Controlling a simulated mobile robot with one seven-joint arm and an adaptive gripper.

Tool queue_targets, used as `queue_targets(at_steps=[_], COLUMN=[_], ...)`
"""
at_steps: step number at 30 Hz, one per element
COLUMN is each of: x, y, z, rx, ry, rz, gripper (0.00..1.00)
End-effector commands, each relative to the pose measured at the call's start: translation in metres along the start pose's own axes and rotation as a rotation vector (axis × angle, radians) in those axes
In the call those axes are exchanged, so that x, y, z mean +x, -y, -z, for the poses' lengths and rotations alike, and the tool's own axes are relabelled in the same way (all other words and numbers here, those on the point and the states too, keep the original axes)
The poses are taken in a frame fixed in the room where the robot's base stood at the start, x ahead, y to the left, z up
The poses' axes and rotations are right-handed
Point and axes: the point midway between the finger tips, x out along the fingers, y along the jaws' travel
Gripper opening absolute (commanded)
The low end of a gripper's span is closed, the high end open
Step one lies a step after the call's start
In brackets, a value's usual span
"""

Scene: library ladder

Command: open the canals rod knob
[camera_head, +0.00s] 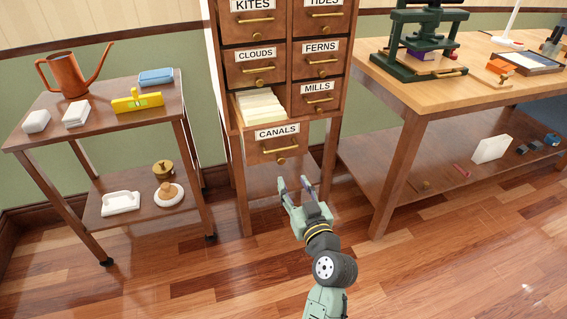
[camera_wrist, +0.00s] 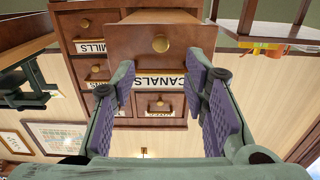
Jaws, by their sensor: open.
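The CANALS drawer (camera_head: 262,152) stands pulled out of the wooden card cabinet, with pale cards (camera_head: 259,107) showing inside. Its front has a white label, a brass pull (camera_head: 272,151) and a small round brass rod knob (camera_head: 281,161) below it. In the wrist view, which is upside down, the knob (camera_wrist: 160,44) shows on the drawer front (camera_wrist: 185,42) beyond the fingers. My gripper (camera_head: 294,184) is open and empty, in front of and a little below the knob, apart from it. Its two purple-padded fingers (camera_wrist: 164,84) frame the drawer front in the wrist view.
Other drawers, such as CLOUDS (camera_head: 256,66) and MILLS (camera_head: 318,95), are shut. A wooden cart (camera_head: 104,130) stands at left with a copper watering can (camera_head: 70,74). A workbench (camera_head: 400,92) with a green press (camera_head: 420,40) stands at right. The floor in front is clear.

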Motion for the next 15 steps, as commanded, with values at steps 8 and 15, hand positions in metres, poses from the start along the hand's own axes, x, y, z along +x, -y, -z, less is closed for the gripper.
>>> queue_targets(at_steps=[8,15], x=[0.055,0.083], y=[0.001,0.001], z=[0.004,0.003], rx=[0.000,-0.001], ry=[-0.001,-0.002], rz=[0.003,0.002], gripper=[0.41,0.41])
